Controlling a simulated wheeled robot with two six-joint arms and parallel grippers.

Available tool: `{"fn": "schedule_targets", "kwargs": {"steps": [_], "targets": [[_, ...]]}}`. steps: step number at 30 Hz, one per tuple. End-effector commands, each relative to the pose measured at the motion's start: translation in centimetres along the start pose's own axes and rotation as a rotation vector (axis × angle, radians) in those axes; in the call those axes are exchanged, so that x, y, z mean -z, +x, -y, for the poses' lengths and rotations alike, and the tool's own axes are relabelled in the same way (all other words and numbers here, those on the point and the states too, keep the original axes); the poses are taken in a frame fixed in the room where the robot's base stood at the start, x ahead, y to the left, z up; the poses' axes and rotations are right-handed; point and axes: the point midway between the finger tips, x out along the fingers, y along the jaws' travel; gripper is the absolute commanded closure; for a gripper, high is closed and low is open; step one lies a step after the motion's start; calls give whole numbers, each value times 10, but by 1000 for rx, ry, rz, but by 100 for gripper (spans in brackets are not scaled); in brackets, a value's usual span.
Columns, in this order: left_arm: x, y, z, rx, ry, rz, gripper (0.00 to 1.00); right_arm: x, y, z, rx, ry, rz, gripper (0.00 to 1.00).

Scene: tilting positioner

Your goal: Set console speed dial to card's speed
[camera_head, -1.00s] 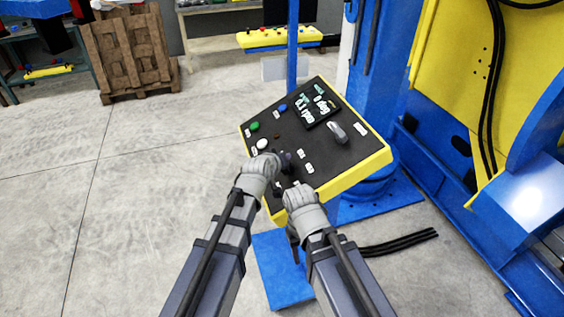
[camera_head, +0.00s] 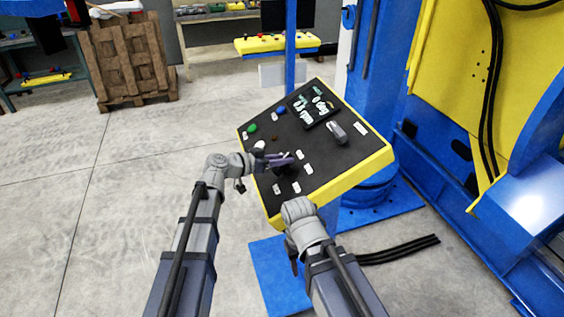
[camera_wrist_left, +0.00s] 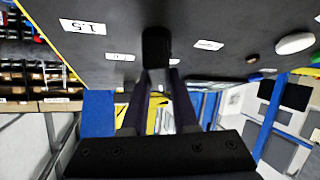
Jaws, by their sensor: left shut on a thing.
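The console (camera_head: 330,170) is a tilted dark panel with a yellow rim. Its speed dial is a black knob, mostly hidden by the gripper in the head view and clear in the wrist view (camera_wrist_left: 156,46). My left gripper (camera_head: 290,159) reaches over the panel from the left. In the wrist view its fingers (camera_wrist_left: 157,75) are shut on the knob. White labels surround the dial; one reads 1.5 (camera_wrist_left: 83,27). The display (camera_head: 313,105) shows a deg line and an rpm line, its rpm digits unclear. My right gripper is at the console's near edge, its fingers not distinguishable. No card is readable.
A grey switch (camera_head: 337,131), a green button (camera_head: 252,128) and a blue button (camera_head: 281,111) stand on the panel. A blue post (camera_head: 292,50) rises behind it. The blue and yellow machine (camera_head: 455,80) stands right; open floor lies left.

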Motion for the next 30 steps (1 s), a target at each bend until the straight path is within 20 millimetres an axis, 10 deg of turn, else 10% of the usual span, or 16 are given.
{"fn": "schedule_targets", "kwargs": {"steps": [30], "targets": [[-1, -1, -4, -585, 588, 0, 100, 0, -2, 0, 0, 0, 0, 50]]}}
